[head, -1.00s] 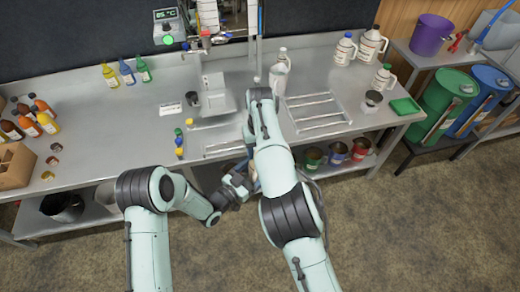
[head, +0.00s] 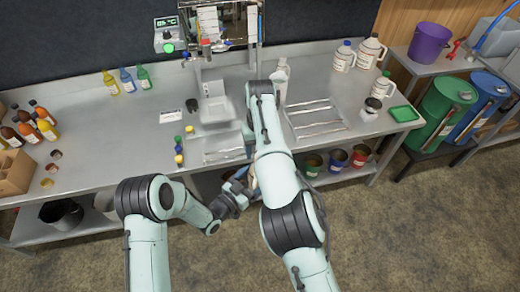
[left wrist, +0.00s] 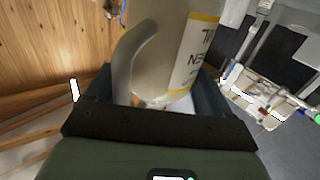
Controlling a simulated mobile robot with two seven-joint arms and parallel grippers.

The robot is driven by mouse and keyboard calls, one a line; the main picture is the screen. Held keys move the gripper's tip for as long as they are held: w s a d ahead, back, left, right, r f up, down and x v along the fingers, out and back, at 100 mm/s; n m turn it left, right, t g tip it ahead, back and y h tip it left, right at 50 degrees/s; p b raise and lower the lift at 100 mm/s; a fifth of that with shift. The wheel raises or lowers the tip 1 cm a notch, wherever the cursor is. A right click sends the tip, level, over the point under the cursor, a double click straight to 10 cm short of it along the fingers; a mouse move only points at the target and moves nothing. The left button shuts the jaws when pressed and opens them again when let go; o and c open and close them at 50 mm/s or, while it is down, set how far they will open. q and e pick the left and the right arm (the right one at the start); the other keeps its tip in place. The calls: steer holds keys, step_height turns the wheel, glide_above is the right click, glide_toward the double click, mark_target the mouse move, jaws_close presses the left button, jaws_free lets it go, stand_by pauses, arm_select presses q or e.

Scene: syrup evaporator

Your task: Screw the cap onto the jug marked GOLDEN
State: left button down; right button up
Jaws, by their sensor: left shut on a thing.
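My left gripper (head: 236,192) is low in front of the bench's front edge in the head view. In the left wrist view it is shut on a pale jug (left wrist: 160,55) with a side handle and a yellow-edged label. Only a few letters of the label show, so the name cannot be read. The jug's top is out of that view, and in the head view my right arm largely hides it. My right gripper is hidden behind my right arm.
Several pale jugs (head: 344,57) stand at the back right of the bench, near a green tray (head: 404,113). A wire rack (head: 318,121) lies mid-bench. Small coloured bottles (head: 127,80) stand at the back left. Drums (head: 440,112) stand right of the bench.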

steer(key=n, duration=0.5)
steer(key=shift+n, duration=0.4)
steer(key=n, duration=0.4)
steer(key=shift+s+a+r+n, duration=0.1)
steer(key=shift+r+n, duration=0.05)
steer(key=shift+n, duration=0.25)
steer(key=n, duration=0.4)
steer(key=shift+r+n, duration=0.1)
steer(key=shift+n, duration=0.2)
steer(key=n, duration=0.4)
steer(key=shift+r, duration=0.2)
steer(key=n, duration=0.5)
steer(key=shift+r, duration=0.2)
steer(key=n, duration=0.6)
steer(key=shift+r+n, duration=0.35)
steer(key=shift+n, duration=0.05)
steer(key=n, duration=0.4)
steer(key=shift+r, duration=0.3)
steer(key=n, duration=0.5)
steer(key=shift+r, duration=0.3)
